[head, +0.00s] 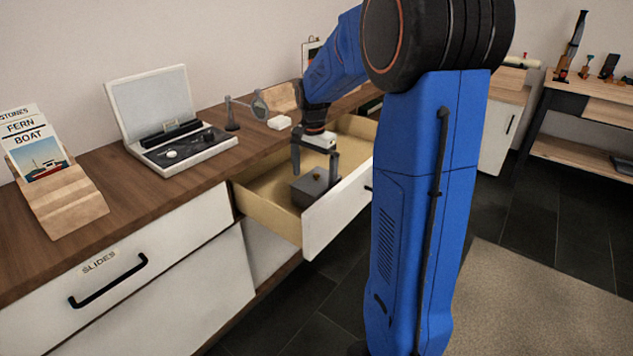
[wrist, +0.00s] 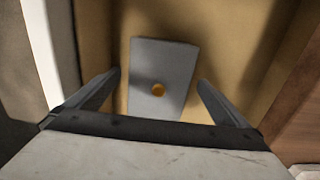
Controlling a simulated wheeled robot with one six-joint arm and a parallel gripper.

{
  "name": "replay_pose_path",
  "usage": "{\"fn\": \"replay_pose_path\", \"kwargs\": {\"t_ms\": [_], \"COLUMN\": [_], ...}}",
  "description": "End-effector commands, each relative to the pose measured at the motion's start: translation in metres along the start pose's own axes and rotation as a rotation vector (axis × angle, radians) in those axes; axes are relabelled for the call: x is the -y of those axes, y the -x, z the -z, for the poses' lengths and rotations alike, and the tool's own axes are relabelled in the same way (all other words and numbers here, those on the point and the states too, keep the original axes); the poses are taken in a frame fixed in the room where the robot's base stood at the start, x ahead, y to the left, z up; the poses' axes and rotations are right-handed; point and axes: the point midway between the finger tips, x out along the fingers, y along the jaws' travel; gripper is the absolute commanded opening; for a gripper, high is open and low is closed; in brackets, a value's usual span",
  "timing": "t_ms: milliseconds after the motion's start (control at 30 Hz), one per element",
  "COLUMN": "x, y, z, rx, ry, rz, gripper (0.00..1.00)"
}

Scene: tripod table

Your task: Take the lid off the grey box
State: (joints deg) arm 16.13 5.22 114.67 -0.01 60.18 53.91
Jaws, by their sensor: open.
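The grey box (head: 315,184) stands in an open drawer, with its flat grey lid on top. My gripper (head: 315,166) is over the drawer at the box. In the wrist view my gripper (wrist: 158,85) is open, with one finger on each side of the lid and a gap between each finger and the lid. Nothing is held. How high the fingertips are above the knob I cannot tell.
The drawer (head: 340,212) is pulled out from the wooden-topped cabinet, its white front near the box. On the counter stand an open grey case (head: 175,130), a magnifier on a stand (head: 245,108) and a wooden card holder (head: 68,205).

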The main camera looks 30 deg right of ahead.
Motion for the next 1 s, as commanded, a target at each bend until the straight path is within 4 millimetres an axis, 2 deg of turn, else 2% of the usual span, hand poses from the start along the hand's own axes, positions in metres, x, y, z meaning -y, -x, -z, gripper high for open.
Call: {"fn": "replay_pose_path", "kwargs": {"t_ms": [200, 233, 400, 767, 1000], "x": [0.0, 0.0, 0.0, 0.001, 0.001], "y": [-0.001, -0.001, -0.001, 0.005, 0.043], "z": [0.0, 0.0, 0.0, 0.0, 0.001], "rx": [-0.001, -0.001, -0.001, -0.002, -0.003], "ry": [0.0, 0.0, 0.0, 0.0, 0.0], "rz": [0.001, 0.001, 0.001, 0.003, 0.005], "gripper": [1.0, 0.98, 0.59, 0.59, 0.59]}}
